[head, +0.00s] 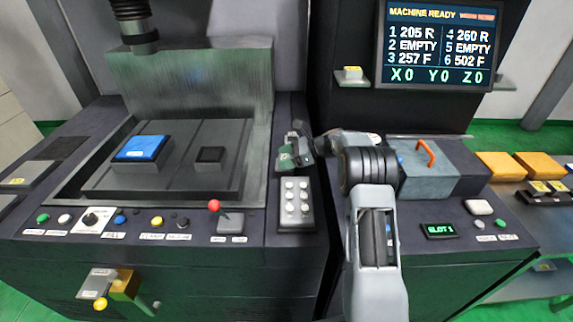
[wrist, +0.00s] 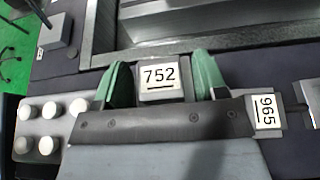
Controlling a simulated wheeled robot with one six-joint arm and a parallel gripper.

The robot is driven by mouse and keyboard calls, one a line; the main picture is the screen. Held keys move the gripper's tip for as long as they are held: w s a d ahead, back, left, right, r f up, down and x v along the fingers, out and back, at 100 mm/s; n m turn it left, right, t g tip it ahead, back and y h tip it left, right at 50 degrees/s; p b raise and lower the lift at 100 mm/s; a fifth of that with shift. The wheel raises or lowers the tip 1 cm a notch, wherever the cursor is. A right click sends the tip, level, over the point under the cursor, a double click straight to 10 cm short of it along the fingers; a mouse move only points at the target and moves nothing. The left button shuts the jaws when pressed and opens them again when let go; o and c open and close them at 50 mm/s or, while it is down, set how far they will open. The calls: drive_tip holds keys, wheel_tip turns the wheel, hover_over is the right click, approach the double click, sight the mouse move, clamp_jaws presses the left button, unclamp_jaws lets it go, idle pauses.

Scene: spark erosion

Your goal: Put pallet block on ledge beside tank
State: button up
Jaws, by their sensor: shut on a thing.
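My gripper (wrist: 163,82) is shut on a small block (wrist: 160,93) with a white 752 label, held between its green fingers. In the head view my gripper (head: 288,158) is over the dark strip just right of the tank (head: 255,160). The block cannot be made out clearly there. In the wrist view the tank's grey wall (wrist: 100,30) runs just beyond the block, with a dark ledge (wrist: 240,62) alongside. I cannot tell whether the block touches the ledge.
A white-button keypad (head: 293,203) lies just in front of my gripper. A red-knobbed lever box (head: 229,220) stands near the front. Blue (head: 142,148) and dark (head: 210,158) blocks sit inside the tank. A grey box with an orange handle (head: 432,170) stands at right.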

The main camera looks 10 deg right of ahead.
drive_tip(key=shift+w+d+f, duration=0.2)
drive_tip(key=shift+f, duration=0.3)
drive_tip(key=shift+f+p, duration=0.45)
drive_tip(key=shift+f, duration=0.8)
